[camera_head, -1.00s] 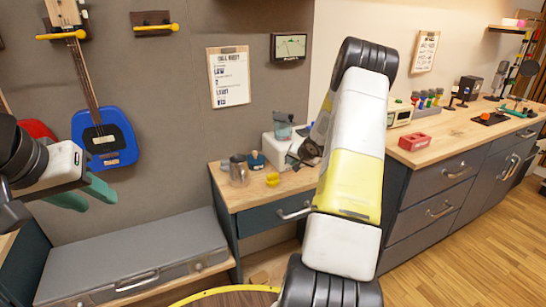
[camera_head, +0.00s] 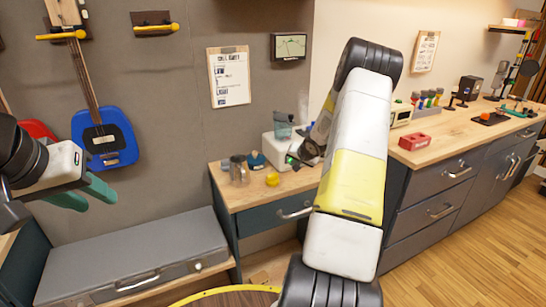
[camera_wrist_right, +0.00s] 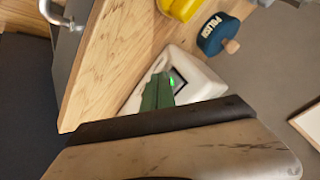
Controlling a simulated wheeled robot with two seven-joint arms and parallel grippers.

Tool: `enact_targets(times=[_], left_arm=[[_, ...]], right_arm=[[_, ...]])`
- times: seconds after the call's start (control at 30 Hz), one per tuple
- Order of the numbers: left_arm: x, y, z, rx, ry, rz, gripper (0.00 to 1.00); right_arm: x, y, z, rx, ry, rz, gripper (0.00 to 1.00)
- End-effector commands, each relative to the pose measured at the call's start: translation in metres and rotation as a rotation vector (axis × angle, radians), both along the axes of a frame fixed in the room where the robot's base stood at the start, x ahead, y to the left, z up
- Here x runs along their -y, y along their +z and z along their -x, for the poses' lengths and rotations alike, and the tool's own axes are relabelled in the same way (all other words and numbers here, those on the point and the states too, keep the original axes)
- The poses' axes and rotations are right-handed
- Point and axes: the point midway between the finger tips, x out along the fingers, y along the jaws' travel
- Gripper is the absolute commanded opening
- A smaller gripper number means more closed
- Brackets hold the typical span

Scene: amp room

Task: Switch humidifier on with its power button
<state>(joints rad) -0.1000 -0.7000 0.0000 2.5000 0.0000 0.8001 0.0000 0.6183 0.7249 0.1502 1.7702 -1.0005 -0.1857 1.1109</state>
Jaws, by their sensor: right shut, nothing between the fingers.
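The humidifier (camera_head: 278,152) is a white box with a bluish clear tank on the small desk, partly hidden by my right arm. In the right wrist view the white humidifier body (camera_wrist_right: 199,76) has a dark panel with a bright green glow (camera_wrist_right: 172,81). My right gripper (camera_wrist_right: 157,92) is shut and empty, its green fingertips right at the panel beside the glow. Whether they touch it I cannot tell. In the head view the right gripper is mostly hidden behind my forearm. My left gripper (camera_head: 86,194) is open and empty, far left, away from the desk.
On the desk (camera_head: 245,196) stand a metal mug (camera_head: 238,170), a yellow object (camera_head: 272,179) and a blue polish tin (camera_wrist_right: 217,34) close to the humidifier. A grey case (camera_head: 135,262) lies at lower left. A long workbench (camera_head: 455,135) stands at right.

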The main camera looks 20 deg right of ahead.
Motion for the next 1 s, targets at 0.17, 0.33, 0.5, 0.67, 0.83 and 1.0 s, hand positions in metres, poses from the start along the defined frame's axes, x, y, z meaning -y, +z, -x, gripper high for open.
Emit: enact_targets(times=[0.17, 0.33, 0.5, 0.67, 0.83, 1.0], left_arm=[[0.000, 0.000, 0.000, 0.000, 0.000, 0.000, 0.36], [0.000, 0.000, 0.000, 0.000, 0.000, 0.000, 0.36], [0.000, 0.000, 0.000, 0.000, 0.000, 0.000, 0.36], [0.000, 0.000, 0.000, 0.000, 0.000, 0.000, 0.36], [0.000, 0.000, 0.000, 0.000, 0.000, 0.000, 0.36], [0.000, 0.000, 0.000, 0.000, 0.000, 0.000, 0.36]], right_arm=[[0.000, 0.000, 0.001, -0.001, -0.001, 0.001, 0.00], [0.002, 0.000, 0.014, -0.002, 0.000, 0.001, 0.00], [0.003, 0.000, 0.031, -0.001, -0.002, 0.000, 0.00], [0.005, 0.000, 0.048, -0.002, -0.001, 0.000, 0.00], [0.005, 0.000, 0.058, -0.001, 0.000, 0.001, 0.00], [0.005, 0.000, 0.060, -0.001, 0.000, 0.001, 0.00]])
